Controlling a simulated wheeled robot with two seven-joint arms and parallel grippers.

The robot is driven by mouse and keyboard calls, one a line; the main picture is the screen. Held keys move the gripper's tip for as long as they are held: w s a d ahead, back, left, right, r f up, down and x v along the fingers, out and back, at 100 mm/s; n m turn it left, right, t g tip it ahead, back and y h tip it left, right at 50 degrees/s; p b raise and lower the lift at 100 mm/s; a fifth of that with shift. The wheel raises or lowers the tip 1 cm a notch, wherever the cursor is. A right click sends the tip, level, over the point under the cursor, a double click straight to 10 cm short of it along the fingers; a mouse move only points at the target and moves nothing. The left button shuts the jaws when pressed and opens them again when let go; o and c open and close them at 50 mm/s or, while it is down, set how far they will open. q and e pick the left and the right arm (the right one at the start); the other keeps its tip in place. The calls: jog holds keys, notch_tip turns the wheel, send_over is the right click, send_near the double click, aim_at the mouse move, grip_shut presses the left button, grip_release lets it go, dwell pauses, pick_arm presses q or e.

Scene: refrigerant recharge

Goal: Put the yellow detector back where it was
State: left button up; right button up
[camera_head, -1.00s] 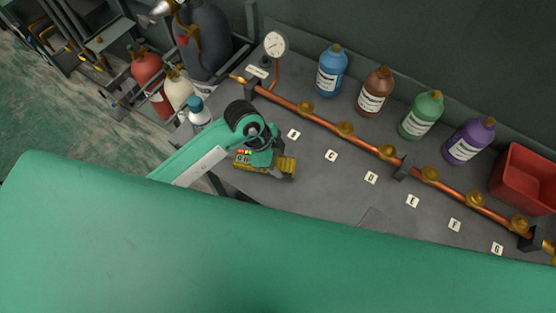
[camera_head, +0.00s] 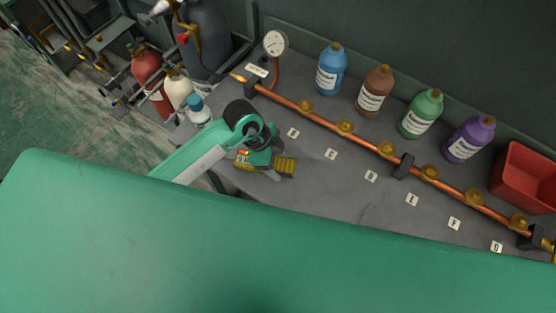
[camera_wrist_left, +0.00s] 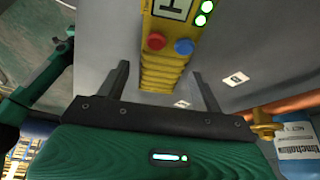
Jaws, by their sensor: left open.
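The yellow detector (camera_head: 284,166) lies on the grey bench in the head view, partly hidden under my left gripper (camera_head: 270,170). In the left wrist view the detector (camera_wrist_left: 165,68) shows its ribbed yellow grip, a red and a blue button, green lights and a display. My left gripper (camera_wrist_left: 160,88) is open, with one finger on each side of the ribbed grip. The fingers look apart from it. My right gripper is not seen.
A copper pipe (camera_head: 330,125) with several brass valves runs along the bench behind lettered tags. Blue (camera_head: 331,72), brown (camera_head: 375,92), green (camera_head: 420,115) and purple (camera_head: 469,140) bottles stand behind it. A red bin (camera_head: 525,180) is at right. The bench front (camera_head: 330,200) is clear.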

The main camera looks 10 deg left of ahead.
pick_arm(q)
jog(key=b+v, duration=0.1)
jog(key=v, duration=1)
jog(key=shift+r+b, duration=0.2)
jog(key=shift+b, duration=0.1)
jog(key=shift+a, duration=0.1)
